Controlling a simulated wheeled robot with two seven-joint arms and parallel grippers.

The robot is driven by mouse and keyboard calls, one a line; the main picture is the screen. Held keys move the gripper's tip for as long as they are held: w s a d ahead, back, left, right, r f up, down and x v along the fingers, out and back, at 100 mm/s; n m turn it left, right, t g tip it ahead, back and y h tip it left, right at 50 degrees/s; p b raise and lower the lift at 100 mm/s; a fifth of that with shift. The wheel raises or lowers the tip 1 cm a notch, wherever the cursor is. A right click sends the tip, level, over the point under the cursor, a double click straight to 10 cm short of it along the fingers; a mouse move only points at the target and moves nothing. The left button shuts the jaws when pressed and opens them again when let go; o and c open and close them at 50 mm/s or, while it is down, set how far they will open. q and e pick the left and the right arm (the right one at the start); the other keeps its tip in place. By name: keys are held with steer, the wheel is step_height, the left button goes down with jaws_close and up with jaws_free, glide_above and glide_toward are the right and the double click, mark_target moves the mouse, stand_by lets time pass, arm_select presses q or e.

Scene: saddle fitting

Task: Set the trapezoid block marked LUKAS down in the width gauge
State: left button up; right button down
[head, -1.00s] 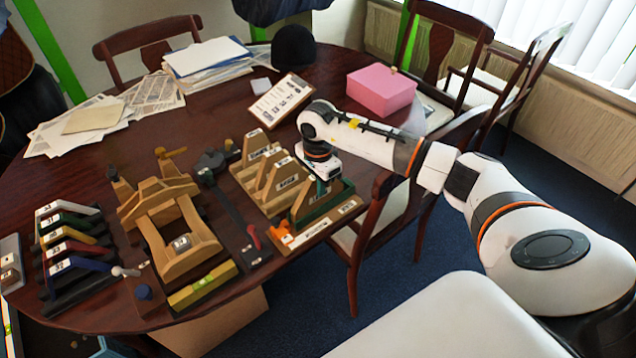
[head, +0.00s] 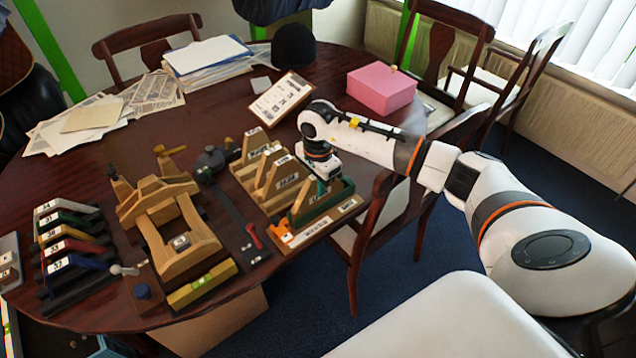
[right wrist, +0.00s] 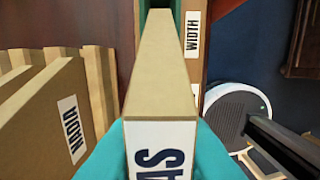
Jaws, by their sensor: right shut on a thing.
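My right gripper (right wrist: 162,150) has teal fingers shut on the tan trapezoid block (right wrist: 160,75). Only the letters "AS" of its white label show in the right wrist view. The far end of the block lies between the green walls of the width gauge (right wrist: 178,18), beside a board lettered WIDTH (right wrist: 193,36). Whether the block rests on the gauge floor cannot be told. In the head view my right gripper (head: 324,180) is low over the green gauge (head: 328,206) and hides most of the block. My left gripper is not in view.
A wooden rack (head: 262,172) of tan blocks stands just left of the gauge; one block is marked NADIA (right wrist: 72,125). An orange object (head: 282,231) lies by the gauge's near end. A clipboard (head: 281,98) and pink box (head: 381,90) are behind. The table edge is close on the right.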

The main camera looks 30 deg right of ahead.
steer(key=shift+f+b, duration=0.3)
steer(key=shift+b, duration=0.2)
stand_by(0.9)
steer(key=c, duration=0.9)
jaws_free()
steer(key=shift+r+p, duration=1.5)
steer(key=shift+r, duration=1)
